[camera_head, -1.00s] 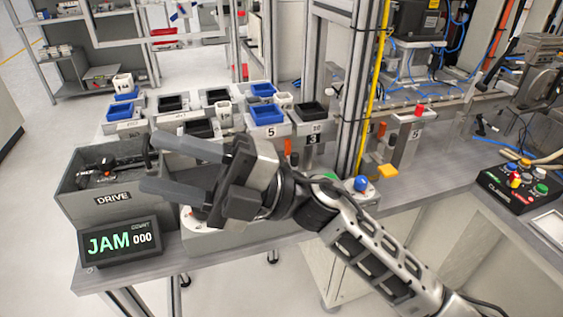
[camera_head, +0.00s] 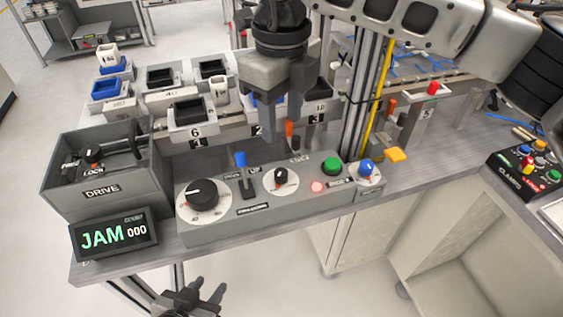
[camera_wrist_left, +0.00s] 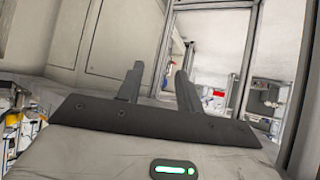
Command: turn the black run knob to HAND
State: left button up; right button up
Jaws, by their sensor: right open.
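A grey control panel (camera_head: 240,232) stands on the bench. It carries a small black knob (camera_head: 281,177) on a white dial and a larger black knob (camera_head: 203,193) on a white dial at its left end. The lettering around both is too small to read, so I cannot tell which is the run knob or where HAND is. My right gripper (camera_head: 285,128) is open and empty, fingers pointing down, in the picture just above the small knob and apart from it. My left gripper (camera_head: 190,297) is low, in front of the bench; its fingers stand apart and empty in the left wrist view (camera_wrist_left: 157,88).
The panel also has a blue-tipped lever (camera_head: 240,160), a green button (camera_head: 331,166) and a blue knob (camera_head: 366,167). A DRIVE box (camera_head: 102,191) and a JAM 000 display (camera_head: 114,235) stand left. Trays (camera_head: 190,115) and a post (camera_head: 362,90) stand behind.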

aim_at(281, 172)
notch_tip(281, 172, down, 12)
jog(key=shift+r+p, duration=0.1)
jog(key=shift+p, duration=0.85)
jog(key=shift+c, duration=0.4)
grip_shut()
